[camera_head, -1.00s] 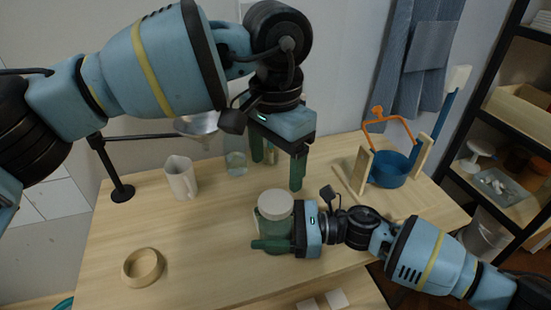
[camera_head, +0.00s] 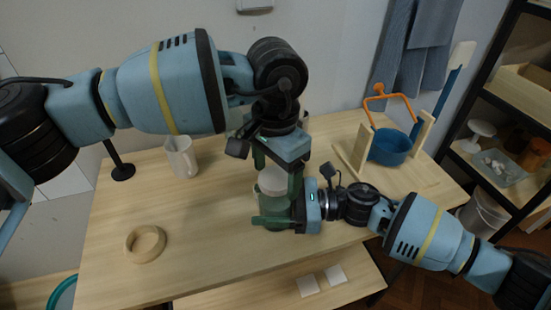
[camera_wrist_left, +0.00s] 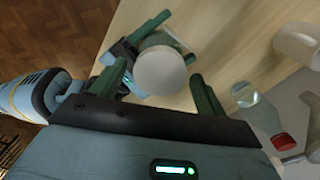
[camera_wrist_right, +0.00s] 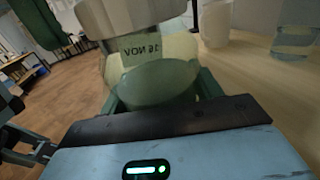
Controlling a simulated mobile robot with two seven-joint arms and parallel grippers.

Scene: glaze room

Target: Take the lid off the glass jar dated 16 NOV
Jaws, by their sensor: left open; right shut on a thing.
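The glass jar (camera_head: 273,209) stands on the table with its pale round lid (camera_head: 271,182) on. My right gripper (camera_head: 275,221) is shut around the jar's body. My left gripper (camera_head: 278,177) is open, pointing down over the jar, its fingers on either side of the lid. In the left wrist view the lid (camera_wrist_left: 160,70) lies between the open fingertips (camera_wrist_left: 162,82), with gaps beside it. Contact is not visible.
A white pitcher (camera_head: 182,157) stands behind left, a wooden ring (camera_head: 146,243) front left. A blue pot (camera_head: 389,147) with an orange handle sits in a wooden stand at right.

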